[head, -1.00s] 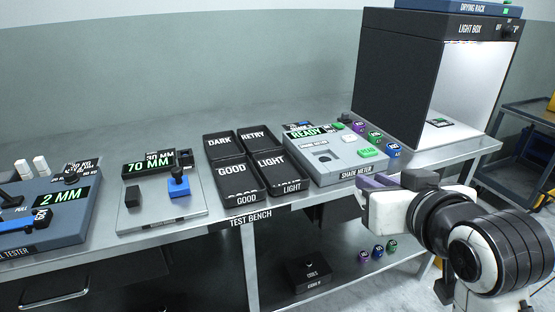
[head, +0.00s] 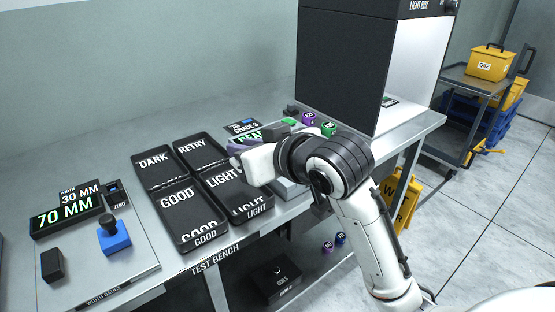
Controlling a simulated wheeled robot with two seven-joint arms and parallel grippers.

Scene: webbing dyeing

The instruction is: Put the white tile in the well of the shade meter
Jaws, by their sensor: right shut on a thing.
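The shade meter (head: 249,134) stands on the bench right of the dark trays, mostly hidden behind my right arm; its lit display partly shows. Its well is hidden. My right gripper (head: 234,147) has purple fingers and is at the meter's left side, by the upper right trays. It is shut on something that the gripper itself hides. I cannot make out the white tile anywhere in the head view. My left gripper is not in view.
Black trays marked DARK (head: 153,158), RETRY (head: 191,146), GOOD (head: 176,197) and LIGHT (head: 225,178) lie to the left. The width gauge (head: 130,265) is further left. Small coloured cubes (head: 308,118) and the tall light box (head: 345,65) stand right of the meter.

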